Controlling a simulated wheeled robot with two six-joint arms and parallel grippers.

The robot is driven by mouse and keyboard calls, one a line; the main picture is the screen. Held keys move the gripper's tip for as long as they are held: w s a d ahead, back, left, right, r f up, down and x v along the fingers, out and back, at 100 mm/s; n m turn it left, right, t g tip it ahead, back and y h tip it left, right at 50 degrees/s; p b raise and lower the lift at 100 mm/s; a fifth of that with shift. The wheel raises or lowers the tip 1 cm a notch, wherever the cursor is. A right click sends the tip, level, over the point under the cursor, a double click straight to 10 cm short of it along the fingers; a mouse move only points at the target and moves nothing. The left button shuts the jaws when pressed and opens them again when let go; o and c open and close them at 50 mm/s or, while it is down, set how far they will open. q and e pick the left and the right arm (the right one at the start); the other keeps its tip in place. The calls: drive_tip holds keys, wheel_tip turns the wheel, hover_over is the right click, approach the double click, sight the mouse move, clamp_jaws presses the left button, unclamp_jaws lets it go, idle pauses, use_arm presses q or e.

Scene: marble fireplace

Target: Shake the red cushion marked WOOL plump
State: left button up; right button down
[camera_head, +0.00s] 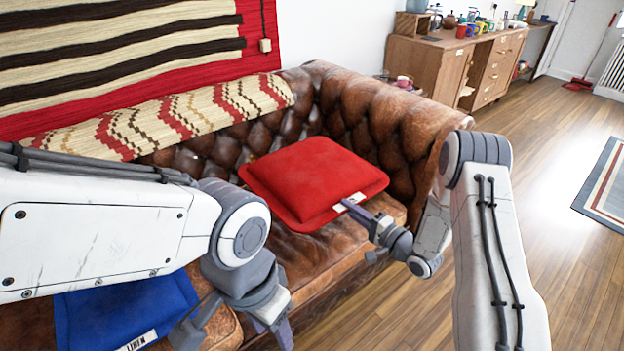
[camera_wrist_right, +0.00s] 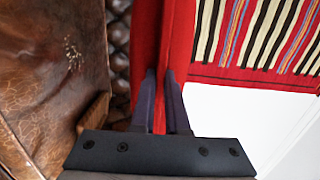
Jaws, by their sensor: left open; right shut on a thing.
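The red cushion (camera_head: 315,180) is at the right end of the brown leather sofa, in front of its backrest. My right gripper (camera_head: 352,208) is shut on the cushion's near edge, by a white label whose lettering is partly covered and unreadable. In the right wrist view, the fingers (camera_wrist_right: 159,82) pinch the red cloth (camera_wrist_right: 146,40) between them. I cannot tell for sure whether the cushion touches the seat. My left gripper (camera_head: 236,334) is open and empty, low over the sofa beside a blue cushion (camera_head: 110,312) marked LINEN.
The leather sofa (camera_head: 338,240) has a tufted back and arm. A patterned woven throw (camera_head: 190,115) lies over its back, below a striped wall hanging (camera_head: 120,45). A wooden sideboard (camera_head: 430,62) with mugs stands behind. Bare wooden floor (camera_head: 570,250) lies to the right.

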wheel_tip(320, 180, up, 4)
drive_tip(key=shift+r+p, duration=0.1)
drive_tip(key=shift+p, duration=0.95)
use_arm(q)
drive_tip(key=f+b, duration=0.1)
drive_tip(key=b, duration=0.4)
drive_tip(key=shift+f, duration=0.15)
use_arm(e)
wheel_tip(320, 180, down, 7)
